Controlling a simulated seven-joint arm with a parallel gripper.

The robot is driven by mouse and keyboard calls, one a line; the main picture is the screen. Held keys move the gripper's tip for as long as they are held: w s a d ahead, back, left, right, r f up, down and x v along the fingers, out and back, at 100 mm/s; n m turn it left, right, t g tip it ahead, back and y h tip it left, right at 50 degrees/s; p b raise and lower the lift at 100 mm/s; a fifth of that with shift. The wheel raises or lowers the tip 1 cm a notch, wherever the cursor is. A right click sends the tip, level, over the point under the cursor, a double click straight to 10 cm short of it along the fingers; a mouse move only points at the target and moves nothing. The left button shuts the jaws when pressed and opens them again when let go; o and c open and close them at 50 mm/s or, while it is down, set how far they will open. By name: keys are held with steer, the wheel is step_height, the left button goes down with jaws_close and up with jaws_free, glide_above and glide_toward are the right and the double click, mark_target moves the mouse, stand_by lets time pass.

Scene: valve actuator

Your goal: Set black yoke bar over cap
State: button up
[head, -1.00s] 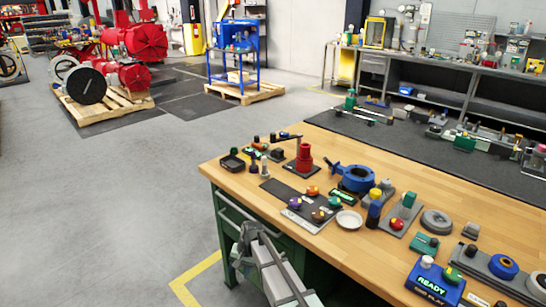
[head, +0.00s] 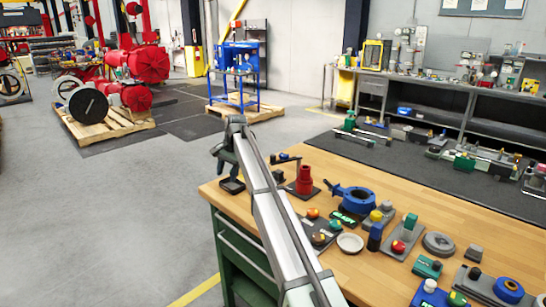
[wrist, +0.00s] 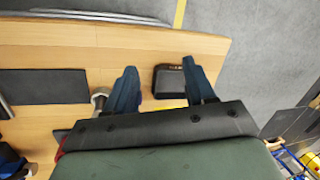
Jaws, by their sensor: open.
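My gripper (wrist: 160,76) is open in the wrist view, its two blue fingers pointing down over the wooden bench with nothing held between them. In the head view my gripper (head: 222,160) is above the bench's left corner. A small dark bar-like piece (head: 286,158) lies near the red post (head: 304,180); I cannot tell whether it is the black yoke bar. I cannot identify the cap with certainty. My arm hides part of the bench's left side in the head view.
A black tray (wrist: 171,80) sits beyond and between my fingers, with a grey bolt-like piece (wrist: 100,97) left of them. A dark mat (wrist: 42,87) lies farther left. A blue ring fixture (head: 355,199) and a white dish (head: 350,243) stand right of my arm.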

steer(key=w+d+r+m+h, duration=0.2)
steer(key=w+d+r, duration=0.4)
steer(key=d+r, duration=0.3)
steer(key=m, duration=0.2)
glide_toward(273, 155)
steer(key=shift+g+h, duration=0.3)
steer(key=shift+h, duration=0.1)
steer(key=f, duration=1)
steer(key=shift+w+a, duration=0.3)
steer(key=shift+a, duration=0.1)
steer(key=shift+c, duration=0.2)
jaws_close()
